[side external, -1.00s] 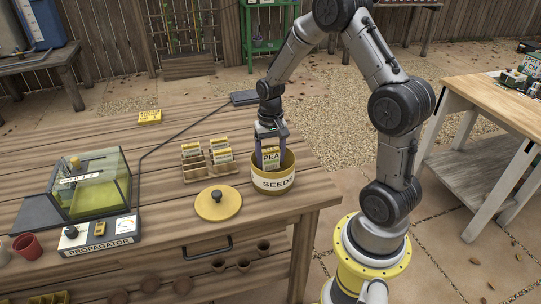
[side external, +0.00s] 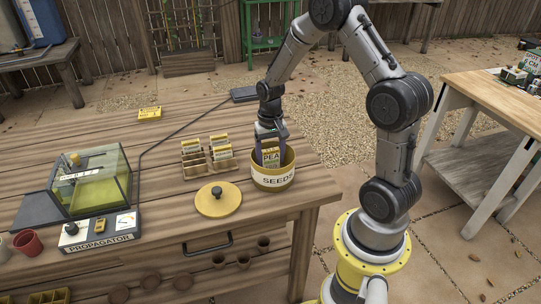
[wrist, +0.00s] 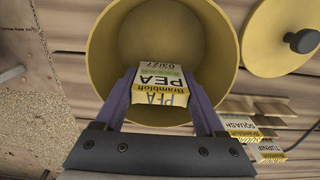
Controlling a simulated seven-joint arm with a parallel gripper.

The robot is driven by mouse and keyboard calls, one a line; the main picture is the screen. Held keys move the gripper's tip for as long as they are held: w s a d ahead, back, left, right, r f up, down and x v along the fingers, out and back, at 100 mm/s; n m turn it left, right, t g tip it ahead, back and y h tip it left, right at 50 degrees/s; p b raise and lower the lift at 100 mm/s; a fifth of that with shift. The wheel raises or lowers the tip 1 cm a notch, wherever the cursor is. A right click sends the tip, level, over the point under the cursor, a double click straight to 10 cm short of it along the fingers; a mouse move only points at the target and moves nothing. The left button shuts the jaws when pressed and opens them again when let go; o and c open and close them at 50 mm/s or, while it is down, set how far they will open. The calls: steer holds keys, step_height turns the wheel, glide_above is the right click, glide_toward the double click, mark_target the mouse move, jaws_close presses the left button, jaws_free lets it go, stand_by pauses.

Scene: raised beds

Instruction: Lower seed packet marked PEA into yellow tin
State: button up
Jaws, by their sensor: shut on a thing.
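The yellow tin (side external: 274,179), marked SEEDS, stands open on the bench near its right end. My gripper (side external: 270,146) is above the tin, pointing down, with its fingertips at the tin's mouth. It is shut on the seed packet marked PEA (side external: 271,158). The packet is upright, with its lower part hidden behind the tin's front wall. In the wrist view the PEA packet (wrist: 161,83) sits between the two fingers (wrist: 162,88) and within the tin's rim (wrist: 228,45). The tin's floor shows beyond it. I cannot tell whether the packet touches the floor.
The tin's yellow lid (side external: 218,200) with a dark knob lies left of the tin. A wooden rack (side external: 207,163) of other packets stands behind the lid. The propagator (side external: 92,187) is further left. A yellow box (side external: 150,113) lies at the back.

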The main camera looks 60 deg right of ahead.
mark_target(270, 150)
steer(key=shift+f, duration=0.7)
stand_by(0.3)
steer(key=o, duration=1.3)
step_height(270, 150, up, 13)
steer(key=shift+r, duration=0.2)
steer(key=shift+w+a+r, duration=0.1)
steer(key=shift+a+r, duration=0.05)
steer(key=shift+r, duration=0.1)
steer(key=s+a+r+n+t, duration=0.4)
steer(key=s+a+r, duration=0.1)
steer(key=a+r, duration=0.6)
steer(key=s+a+n, duration=0.2)
steer(key=s, duration=0.4)
steer(key=s+a+f+n+t, duration=0.1)
steer(key=s+a+n, duration=0.1)
steer(key=s, duration=0.4)
steer(key=shift+a+n+t, duration=0.25)
steer(key=shift+n+t, duration=0.05)
steer(key=shift+n, duration=0.2)
